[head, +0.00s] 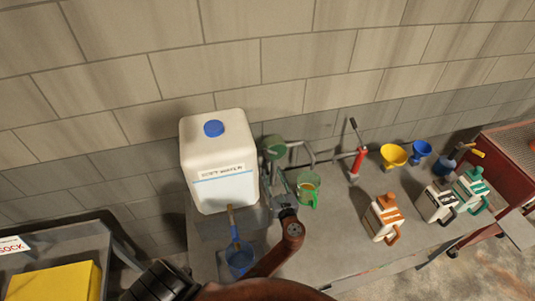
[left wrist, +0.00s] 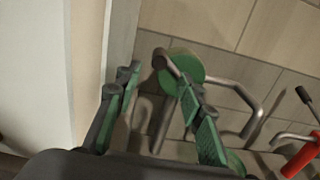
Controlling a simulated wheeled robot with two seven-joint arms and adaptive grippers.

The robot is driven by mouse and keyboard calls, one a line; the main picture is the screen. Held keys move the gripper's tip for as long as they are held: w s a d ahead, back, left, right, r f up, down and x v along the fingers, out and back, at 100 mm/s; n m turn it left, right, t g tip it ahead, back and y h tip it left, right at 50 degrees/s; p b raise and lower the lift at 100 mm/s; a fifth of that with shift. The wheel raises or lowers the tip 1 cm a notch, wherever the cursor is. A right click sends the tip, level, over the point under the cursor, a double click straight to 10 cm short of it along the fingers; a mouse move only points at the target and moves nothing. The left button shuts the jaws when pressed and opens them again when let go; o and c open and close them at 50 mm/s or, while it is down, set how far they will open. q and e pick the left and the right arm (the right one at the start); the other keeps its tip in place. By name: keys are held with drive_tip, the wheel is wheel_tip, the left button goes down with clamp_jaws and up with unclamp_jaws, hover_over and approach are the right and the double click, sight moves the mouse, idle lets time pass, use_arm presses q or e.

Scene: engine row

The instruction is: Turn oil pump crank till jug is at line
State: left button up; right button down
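The oil pump (head: 273,147) shows as a round green drum with grey bent tubing, behind the bench top. It also shows in the left wrist view (left wrist: 183,68), with a grey curved bar in front of it that looks like the crank. A clear green-handled jug (head: 308,188) stands on the bench right of my gripper, with some amber colour inside; its line and level are too small to read. My left gripper (head: 279,187) is just in front of the drum. In the left wrist view its green-padded fingers (left wrist: 160,105) are apart, with part of the grey bar showing between them. Contact is unclear.
A large white container (head: 215,140) with a blue cap stands close left of the gripper. A blue cup (head: 239,259) is nearer. A red hand pump (head: 357,163), yellow funnel (head: 393,155), blue funnel (head: 420,149) and several bottles (head: 384,217) stand to the right.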

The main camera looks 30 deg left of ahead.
sight(268, 161)
use_arm(q)
drive_tip(key=p+x, duration=0.2)
drive_tip(key=x, duration=0.6)
drive_tip(key=shift+s+f, duration=0.1)
clamp_jaws()
idle(0.4)
